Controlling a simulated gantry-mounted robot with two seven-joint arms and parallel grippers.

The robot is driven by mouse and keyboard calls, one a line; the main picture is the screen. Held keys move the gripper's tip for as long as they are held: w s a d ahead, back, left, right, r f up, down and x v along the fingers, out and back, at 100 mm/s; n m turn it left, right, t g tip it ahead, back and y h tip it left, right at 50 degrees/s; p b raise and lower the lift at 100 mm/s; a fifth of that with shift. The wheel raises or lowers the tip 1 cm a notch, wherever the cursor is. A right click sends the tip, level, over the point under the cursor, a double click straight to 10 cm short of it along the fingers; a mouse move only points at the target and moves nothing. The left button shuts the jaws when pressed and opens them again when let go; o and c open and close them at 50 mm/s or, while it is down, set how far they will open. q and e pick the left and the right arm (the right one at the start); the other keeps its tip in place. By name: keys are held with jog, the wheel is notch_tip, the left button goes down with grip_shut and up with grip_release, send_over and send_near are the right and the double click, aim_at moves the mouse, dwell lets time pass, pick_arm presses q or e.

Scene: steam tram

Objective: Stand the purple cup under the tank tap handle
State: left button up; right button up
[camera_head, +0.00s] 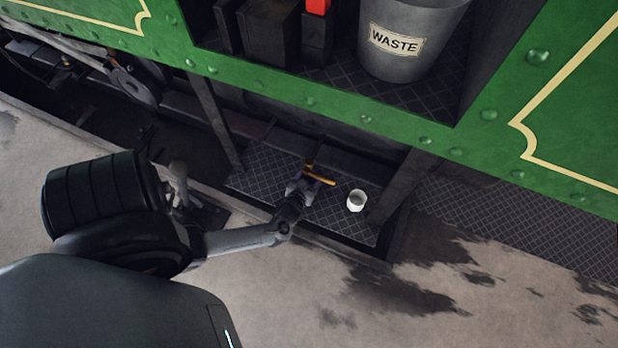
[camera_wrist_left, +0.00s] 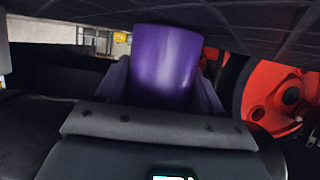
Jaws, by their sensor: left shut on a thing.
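My left gripper (camera_head: 302,186) reaches over the dark diamond-plate step below the green tram side. In the left wrist view it is shut on the purple cup (camera_wrist_left: 166,62), which sits between its two fingers (camera_wrist_left: 165,88). The cup's lower part is hidden by the gripper. In the head view I cannot clearly make out the cup. A yellow bar (camera_head: 320,178), which looks like the tap handle, lies right at the gripper's tip. I cannot tell whether the cup is directly beneath it. My right gripper is not in view.
A white cup (camera_head: 357,200) stands on the step (camera_head: 262,172), right of the gripper. Slanted dark supports flank the step. A grey waste bin (camera_head: 405,62) stands in the opening above. A red wheel (camera_wrist_left: 280,97) shows in the wrist view. The pavement in front is clear.

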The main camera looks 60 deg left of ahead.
pick_arm(q)
jog(key=o, duration=0.6)
jog(key=shift+f, duration=0.2)
jog(key=o, duration=0.5)
jog(key=shift+r, duration=0.1)
